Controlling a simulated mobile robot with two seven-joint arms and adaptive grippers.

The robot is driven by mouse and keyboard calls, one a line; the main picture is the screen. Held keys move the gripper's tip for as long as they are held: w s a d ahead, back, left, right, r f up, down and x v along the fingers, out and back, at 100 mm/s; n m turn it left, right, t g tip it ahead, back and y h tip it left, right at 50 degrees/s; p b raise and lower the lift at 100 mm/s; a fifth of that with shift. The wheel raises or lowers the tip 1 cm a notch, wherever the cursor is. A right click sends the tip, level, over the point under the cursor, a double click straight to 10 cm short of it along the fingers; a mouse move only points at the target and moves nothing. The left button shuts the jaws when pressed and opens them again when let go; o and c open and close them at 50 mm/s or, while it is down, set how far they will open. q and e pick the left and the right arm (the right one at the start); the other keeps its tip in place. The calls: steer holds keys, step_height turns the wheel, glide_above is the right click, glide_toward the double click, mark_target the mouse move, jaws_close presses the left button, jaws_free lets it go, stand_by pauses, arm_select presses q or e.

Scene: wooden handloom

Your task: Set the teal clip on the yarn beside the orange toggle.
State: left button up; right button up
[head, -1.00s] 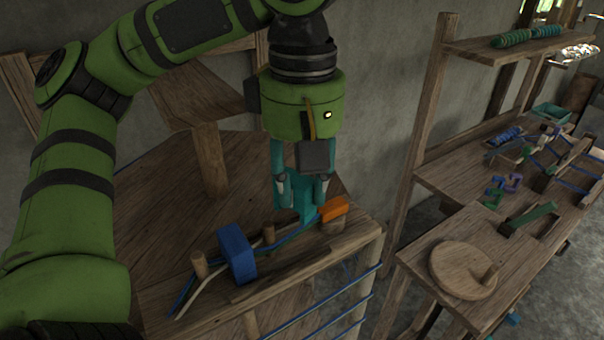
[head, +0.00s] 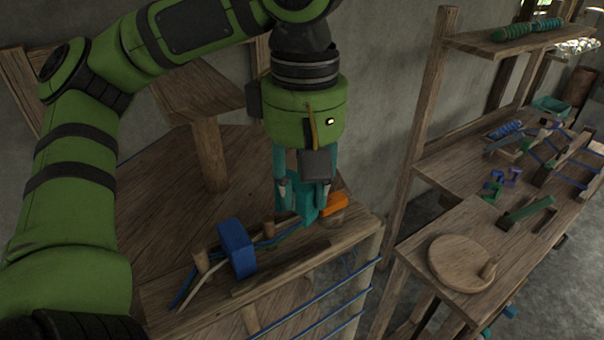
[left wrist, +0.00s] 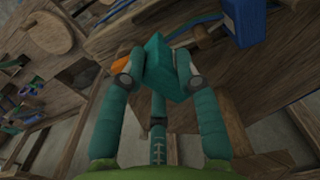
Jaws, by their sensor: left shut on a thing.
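The teal clip (head: 305,197) is a blocky piece held between the fingers of my left gripper (head: 304,190), which is shut on it. The clip also shows between the fingertips in the left wrist view (left wrist: 163,68). It hangs right beside the orange toggle (head: 334,203), on its left side; I cannot tell whether they touch. The toggle is partly hidden behind a finger in the left wrist view (left wrist: 118,62). The blue yarn (head: 264,243) runs over the loom's top to the clip's lower edge; whether the clip is around it is hidden. My right gripper is not in view.
A blue block (head: 237,248) sits on the yarn to the left, between wooden pegs. A wooden bench (head: 450,222) to the right holds a round wooden disc (head: 461,263) and several small coloured pieces. The wooden board behind the clip is clear.

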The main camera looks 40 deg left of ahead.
mark_target(303, 207)
arm_select(q)
steer(key=shift+f, duration=0.15)
stand_by(0.3)
steer(key=shift+f+b, duration=0.45)
steer(key=shift+f, duration=0.5)
steer(key=shift+f, duration=0.15)
steer(key=shift+f, duration=0.7)
steer(key=shift+p, duration=0.3)
stand_by(0.4)
